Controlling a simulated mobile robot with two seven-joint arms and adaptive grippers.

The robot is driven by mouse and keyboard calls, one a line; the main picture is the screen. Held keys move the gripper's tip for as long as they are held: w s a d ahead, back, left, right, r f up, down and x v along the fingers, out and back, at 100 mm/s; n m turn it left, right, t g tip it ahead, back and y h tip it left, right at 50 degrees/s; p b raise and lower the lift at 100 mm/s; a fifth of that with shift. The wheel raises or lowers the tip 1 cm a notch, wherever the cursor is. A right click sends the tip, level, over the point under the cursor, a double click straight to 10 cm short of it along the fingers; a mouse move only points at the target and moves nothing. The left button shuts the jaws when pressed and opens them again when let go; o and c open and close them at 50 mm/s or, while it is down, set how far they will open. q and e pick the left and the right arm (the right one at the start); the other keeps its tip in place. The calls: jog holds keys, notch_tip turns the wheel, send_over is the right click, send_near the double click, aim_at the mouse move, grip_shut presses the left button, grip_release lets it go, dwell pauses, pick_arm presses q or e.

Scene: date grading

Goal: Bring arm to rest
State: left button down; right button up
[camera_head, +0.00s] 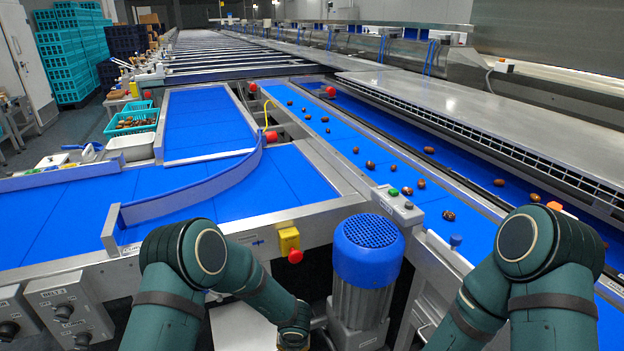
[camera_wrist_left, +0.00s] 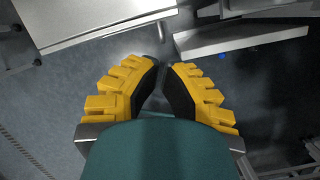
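My left arm hangs bent in front of the line in the head view, its forearm pointing down and to the right, with only a trace of yellow at the bottom edge. My left gripper (camera_wrist_left: 164,66) shows in the left wrist view. Its two yellow fingers with black pads point at the floor, tips a little apart, with nothing between them. My right arm is bent at the right, and its gripper is out of the picture.
A blue-capped motor (camera_head: 369,249) stands between my arms. A yellow box with a red button (camera_head: 290,242) is on the frame by my left arm. Dates (camera_head: 370,165) lie scattered on the blue belt (camera_head: 335,133). A teal crate (camera_head: 131,122) stands at the left.

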pick_arm(q)
jog(key=s+a+r+m+h, duration=0.1)
jog(key=s+a+m+h, duration=0.1)
jog(key=s+m, duration=0.8)
jog(key=s+a+r+m+g+h, duration=0.1)
jog(key=s+m, duration=0.9)
jog(key=m, duration=1.4)
jog(key=shift+s+a+r+h, duration=0.25)
jog(key=shift+a+r+h, duration=0.25)
jog(key=shift+a+h, duration=0.35)
jog(key=shift+a, duration=0.2)
